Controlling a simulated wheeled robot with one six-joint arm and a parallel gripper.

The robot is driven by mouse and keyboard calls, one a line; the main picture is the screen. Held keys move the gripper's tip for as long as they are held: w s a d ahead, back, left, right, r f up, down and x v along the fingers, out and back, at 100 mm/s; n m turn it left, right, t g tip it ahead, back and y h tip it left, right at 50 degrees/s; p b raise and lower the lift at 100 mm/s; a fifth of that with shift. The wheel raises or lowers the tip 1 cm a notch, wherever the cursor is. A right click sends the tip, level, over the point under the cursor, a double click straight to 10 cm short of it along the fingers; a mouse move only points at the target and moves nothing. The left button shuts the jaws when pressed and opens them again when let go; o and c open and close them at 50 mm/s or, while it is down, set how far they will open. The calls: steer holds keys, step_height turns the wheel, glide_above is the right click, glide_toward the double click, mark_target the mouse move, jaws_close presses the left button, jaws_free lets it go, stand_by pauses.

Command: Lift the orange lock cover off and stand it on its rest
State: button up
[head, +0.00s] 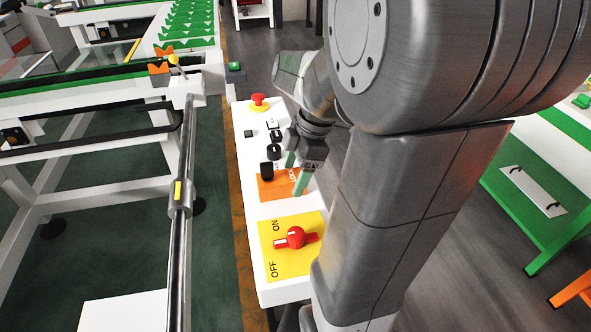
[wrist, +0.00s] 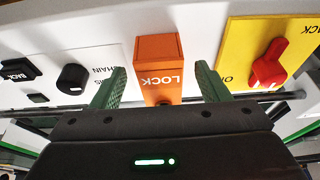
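The orange lock cover (wrist: 160,62), a box marked LOCK, sits on the white control panel (wrist: 195,25). It also shows in the head view (head: 270,188), partly behind my gripper. My gripper (head: 297,172) is over the panel at the cover. In the wrist view its two green fingers (wrist: 160,72) are open, one on each side of the cover, with a gap visible on both sides. I cannot tell which part is the rest for the cover.
A red switch (head: 296,238) on a yellow ON/OFF plate (head: 275,262) is beside the cover. Black knobs (head: 274,152) and a red emergency button (head: 258,101) are farther along the panel. A metal rail (head: 184,150) runs left of the panel.

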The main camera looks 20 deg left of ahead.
steer(key=shift+r, duration=0.1)
steer(key=v, duration=1.3)
steer(key=shift+d+r, duration=0.2)
steer(key=shift+r, duration=0.05)
steer(key=shift+w+f, duration=0.1)
steer(key=x, duration=1.3)
steer(key=shift+a+f, duration=0.25)
steer(key=shift+f, duration=0.1)
steer(key=shift+r+p, duration=0.55)
steer(key=shift+r, duration=0.45)
